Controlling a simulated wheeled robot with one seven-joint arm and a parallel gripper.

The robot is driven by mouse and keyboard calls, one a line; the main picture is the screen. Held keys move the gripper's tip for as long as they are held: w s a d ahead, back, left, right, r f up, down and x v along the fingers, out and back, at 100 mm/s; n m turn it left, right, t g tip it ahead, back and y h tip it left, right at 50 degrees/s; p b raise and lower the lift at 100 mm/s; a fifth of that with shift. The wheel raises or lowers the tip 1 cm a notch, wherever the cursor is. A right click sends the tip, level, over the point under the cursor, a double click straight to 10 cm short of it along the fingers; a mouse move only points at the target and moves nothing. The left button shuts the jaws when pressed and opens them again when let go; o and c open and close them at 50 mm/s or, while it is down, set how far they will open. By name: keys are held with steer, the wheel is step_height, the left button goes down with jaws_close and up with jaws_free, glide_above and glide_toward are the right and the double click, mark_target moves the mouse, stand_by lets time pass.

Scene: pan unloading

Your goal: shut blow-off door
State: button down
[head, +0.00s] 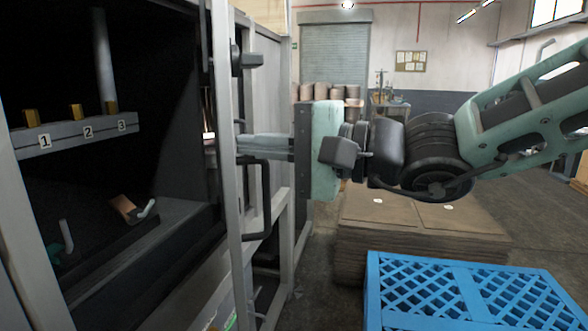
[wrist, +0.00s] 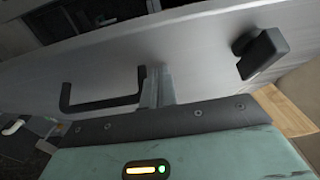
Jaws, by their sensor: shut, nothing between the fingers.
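The blow-off door is a grey metal panel (wrist: 205,50) with a black bar handle (wrist: 100,95) and a black latch knob (wrist: 262,52). In the head view the door (head: 229,240) stands ajar, seen nearly edge-on, beside the dark cabinet opening; its handle (head: 263,200) and knob (head: 246,61) face right. My gripper (head: 240,145) is shut and empty, its fingers pointing left at the door's outer face between knob and handle. In the wrist view the fingertips (wrist: 158,72) are at or very near the panel; I cannot tell whether they touch.
Inside the cabinet is a shelf (head: 70,140) numbered 1, 2, 3 with brass fittings. A small hooked part (head: 131,209) lies lower inside. A blue pallet (head: 470,295) and a stack of brown sheets (head: 420,222) stand to the right. Grey floor is open beyond.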

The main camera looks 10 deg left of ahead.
steer(key=s+a+m+t+b, duration=0.2)
steer(key=a+b, duration=0.6)
steer(key=a, duration=0.5)
steer(key=s+a+r+m+t+h+b, duration=0.1)
steer(key=s+a+t+b, duration=0.3)
steer(key=a+b, duration=0.4)
steer(key=s+a+m, duration=0.1)
steer(key=a, duration=0.3)
steer(key=shift+s+a+t+h, duration=0.3)
steer(key=shift+s+a+t, duration=0.05)
steer(key=shift+t, duration=0.05)
steer(key=shift+w+d, duration=0.1)
steer(key=shift+w, duration=0.3)
